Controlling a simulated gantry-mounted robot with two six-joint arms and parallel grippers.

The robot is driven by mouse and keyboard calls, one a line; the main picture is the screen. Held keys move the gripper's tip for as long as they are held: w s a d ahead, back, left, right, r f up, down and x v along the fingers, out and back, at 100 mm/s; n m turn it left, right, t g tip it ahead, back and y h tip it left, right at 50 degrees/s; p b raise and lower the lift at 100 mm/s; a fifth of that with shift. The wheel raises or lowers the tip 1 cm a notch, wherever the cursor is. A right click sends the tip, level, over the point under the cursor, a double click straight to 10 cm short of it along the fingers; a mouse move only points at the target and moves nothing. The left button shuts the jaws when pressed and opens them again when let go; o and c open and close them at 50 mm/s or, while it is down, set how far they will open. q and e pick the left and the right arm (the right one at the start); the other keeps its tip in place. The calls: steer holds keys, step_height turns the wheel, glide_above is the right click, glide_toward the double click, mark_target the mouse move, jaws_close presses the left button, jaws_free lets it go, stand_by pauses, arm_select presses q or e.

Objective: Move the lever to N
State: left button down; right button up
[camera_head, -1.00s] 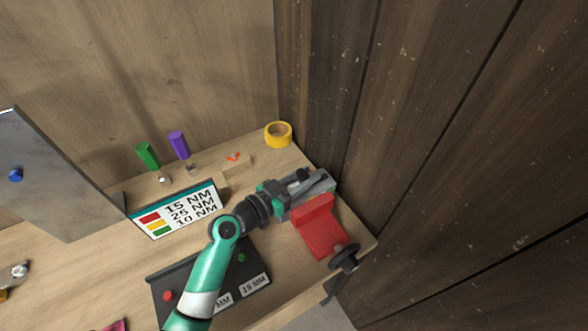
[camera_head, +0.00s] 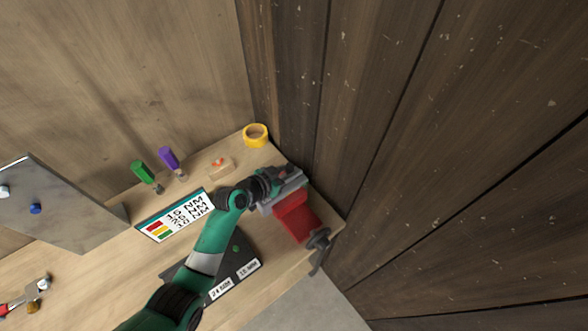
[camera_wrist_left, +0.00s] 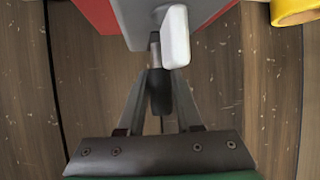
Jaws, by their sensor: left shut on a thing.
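My left gripper (camera_head: 281,178) reaches the grey top of a red vise-like device (camera_head: 296,216) at the right end of the bench. In the left wrist view the fingers of my left gripper (camera_wrist_left: 158,70) close around a lever with a black grip (camera_wrist_left: 160,92) and a short metal rod. The rod meets the grey body (camera_wrist_left: 135,22) of the device, beside a white plate (camera_wrist_left: 176,36). The device's red part (camera_wrist_left: 97,12) shows at the top left. I see no N mark. My right gripper is out of view.
A yellow tape roll (camera_head: 256,134) stands behind the device, near the dark plank wall (camera_head: 400,130). A black handwheel (camera_head: 319,239) is at its front. A torque sign (camera_head: 176,216), green (camera_head: 143,171) and purple (camera_head: 168,157) handles, and a dark labelled panel (camera_head: 228,258) lie left.

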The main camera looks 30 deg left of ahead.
arm_select(q)
steer(key=c, duration=0.6)
jaws_free()
steer(key=p+v, duration=0.1)
steer(key=v, duration=0.2)
steer(key=p+v, duration=0.2)
steer(key=v, duration=0.2)
steer(key=p+v, duration=0.1)
steer(key=v, duration=0.2)
steer(key=shift+s+r+p, duration=0.1)
steer(key=shift+r+p, duration=0.3)
steer(key=shift+s+a+r, duration=0.1)
steer(key=shift+s+a, duration=0.05)
steer(key=shift+s, duration=0.2)
steer(key=shift+s+p, duration=0.25)
steer(key=shift+p, duration=0.05)
